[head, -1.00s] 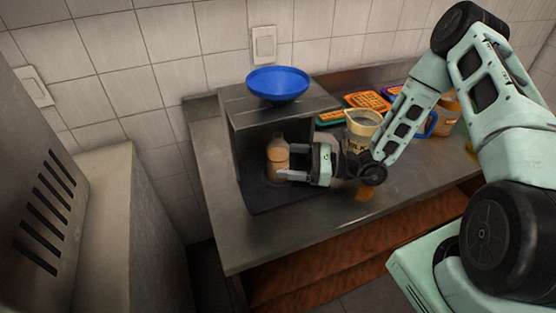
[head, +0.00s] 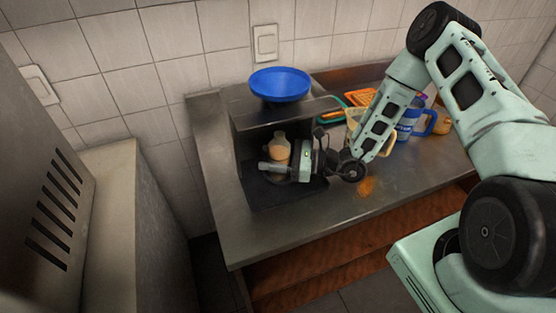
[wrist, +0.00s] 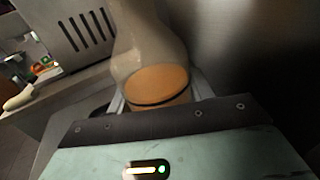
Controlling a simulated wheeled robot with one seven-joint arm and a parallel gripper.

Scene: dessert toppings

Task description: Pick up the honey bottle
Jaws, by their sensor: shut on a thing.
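The honey bottle (head: 280,149), pale and clear with amber honey inside, stands in the dark open-fronted box under its top shelf. It also shows close up in the wrist view (wrist: 152,55), with the honey level seen through its wall. My gripper (head: 277,170) reaches into the box from the right and is shut on the bottle. The gripper body hides the bottle's lower part in both views. I cannot tell whether the bottle's base touches the box floor.
A blue bowl (head: 279,84) sits on top of the box (head: 236,146). To the right on the steel counter (head: 232,246) stand a cream jug, a blue mug (head: 409,126) and orange waffle-like items (head: 357,97). The counter front is clear.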

